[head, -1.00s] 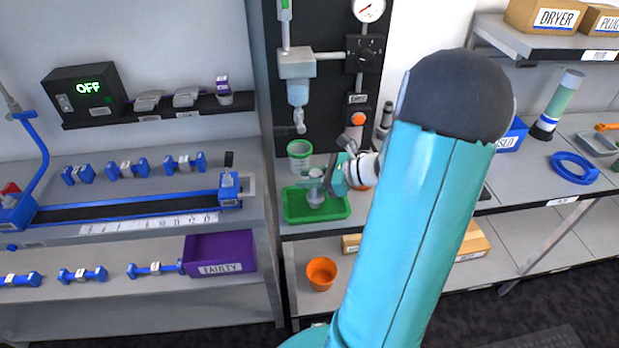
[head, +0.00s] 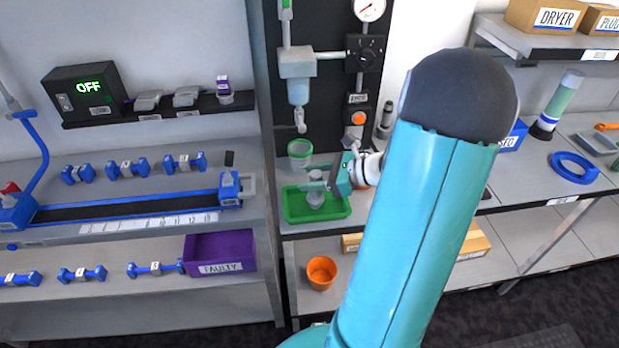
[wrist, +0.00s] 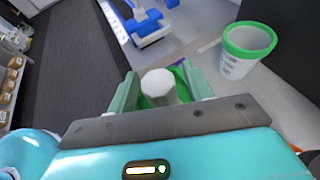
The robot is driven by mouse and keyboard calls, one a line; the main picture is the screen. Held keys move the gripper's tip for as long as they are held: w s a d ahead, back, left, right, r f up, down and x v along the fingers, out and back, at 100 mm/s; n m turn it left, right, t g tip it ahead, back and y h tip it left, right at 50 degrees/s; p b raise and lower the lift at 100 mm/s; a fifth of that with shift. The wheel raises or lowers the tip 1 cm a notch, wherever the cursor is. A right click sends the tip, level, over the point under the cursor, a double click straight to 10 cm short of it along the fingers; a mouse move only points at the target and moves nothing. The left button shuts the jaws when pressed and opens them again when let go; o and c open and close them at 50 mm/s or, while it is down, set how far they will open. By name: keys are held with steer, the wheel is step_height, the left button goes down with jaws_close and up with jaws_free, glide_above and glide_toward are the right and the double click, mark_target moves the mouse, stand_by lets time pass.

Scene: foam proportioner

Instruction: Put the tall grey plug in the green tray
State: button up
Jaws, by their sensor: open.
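The green tray (head: 333,212) sits on the bench in the middle of the head view. A tall light grey plug (head: 316,200) stands upright over the tray floor, and it looks to be inside the tray. My gripper (head: 313,186) is at the plug's upper part, coming from the right. In the wrist view, the plug's pale many-sided top (wrist: 158,82) lies between the two green fingers of my gripper (wrist: 163,85). The fingers are apart, with gaps beside the plug. The plug's lower part and most of the tray are hidden in the wrist view.
A green-rimmed clear cup (head: 300,150) stands just behind the tray, close to my gripper. Above it hangs a nozzle (head: 300,122). An orange cup (head: 321,272) is on the lower shelf. A purple FAULTY bin (head: 219,252) stands at left.

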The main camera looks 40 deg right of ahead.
steer(key=v, duration=1.1)
steer(key=w+a+r+n+g+h, duration=0.1)
steer(key=w+a+r+n+g, duration=0.1)
steer(key=a+n+g, duration=0.5)
steer(key=w+a+r+n+g, duration=0.15)
steer(key=a+n, duration=0.45)
steer(key=a, duration=0.6)
steer(key=s+a+r+n+t+h, duration=0.1)
steer(key=s+a+r+n+h, duration=0.1)
steer(key=a+n, duration=0.4)
steer(key=s+a+r+n+t+h, duration=0.1)
steer(key=s+a+r+n+h, duration=0.2)
steer(key=a+n, duration=0.4)
steer(key=r+n+h, duration=0.1)
steer(key=n, duration=0.2)
steer(key=shift+a+r+t, duration=0.2)
steer(key=shift+r+t, duration=0.15)
steer(key=c, duration=0.3)
steer(key=shift+s, duration=0.1)
